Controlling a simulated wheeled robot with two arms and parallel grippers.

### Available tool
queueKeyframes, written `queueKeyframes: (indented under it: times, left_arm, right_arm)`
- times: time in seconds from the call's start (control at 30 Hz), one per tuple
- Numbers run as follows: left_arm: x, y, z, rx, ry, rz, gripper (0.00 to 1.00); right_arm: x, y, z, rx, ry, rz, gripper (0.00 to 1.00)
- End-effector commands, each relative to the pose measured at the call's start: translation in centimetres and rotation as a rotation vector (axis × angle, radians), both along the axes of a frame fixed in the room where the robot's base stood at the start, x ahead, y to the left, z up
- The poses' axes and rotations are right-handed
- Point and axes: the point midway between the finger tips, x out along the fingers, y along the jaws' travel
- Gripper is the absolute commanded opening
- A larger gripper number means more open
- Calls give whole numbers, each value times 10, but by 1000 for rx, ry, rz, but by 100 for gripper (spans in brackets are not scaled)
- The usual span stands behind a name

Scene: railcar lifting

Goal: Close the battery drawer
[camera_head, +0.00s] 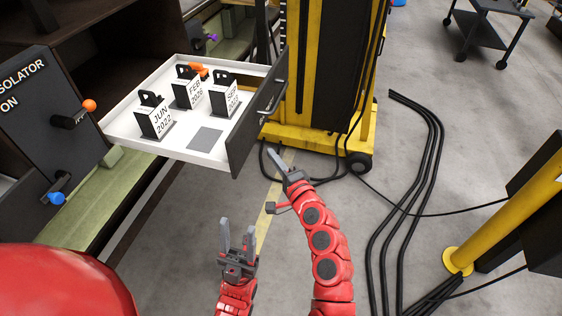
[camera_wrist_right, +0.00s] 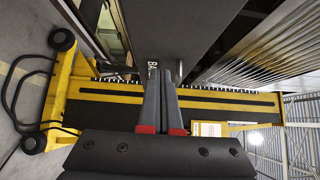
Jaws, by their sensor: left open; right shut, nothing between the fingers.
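The battery drawer (camera_head: 168,146) is pulled out from the dark cabinet at the upper left in the head view. It is white inside, with a dark front panel (camera_head: 258,112) and a bar handle (camera_head: 271,96) facing right. Three batteries stand in it, labelled JUN 2022 (camera_head: 155,121), FEB 2026 (camera_head: 187,92) and SEP (camera_head: 224,98). My right gripper (camera_head: 276,158) is shut and empty, just below and right of the front panel. In the right wrist view its fingers (camera_wrist_right: 161,85) point at a dark panel (camera_wrist_right: 180,35). My left gripper (camera_head: 237,232) is open and empty, lower down over the floor.
A dark isolator panel (camera_head: 45,110) with orange and blue knobs stands left of the drawer. A yellow and black lift unit (camera_head: 325,70) on wheels stands behind and right of it. Black cables (camera_head: 425,150) lie on the floor. A yellow post (camera_head: 505,215) stands at the right.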

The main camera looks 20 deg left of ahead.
Motion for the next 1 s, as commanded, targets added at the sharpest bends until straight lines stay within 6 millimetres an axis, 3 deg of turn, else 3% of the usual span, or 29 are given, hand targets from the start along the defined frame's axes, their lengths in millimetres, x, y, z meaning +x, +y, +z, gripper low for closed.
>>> queueKeyframes:
  times: [0.2,0.43,1.0]
  left_arm:
    - [0,0,11,0,0,0,50]
    - [0,0,23,0,0,0,50]
    - [0,0,23,0,0,0,50]
  right_arm:
    - [26,23,3,-1,-1,-2,0]
    - [25,55,2,1,1,0,0]
    - [27,62,0,0,-1,-4,0]
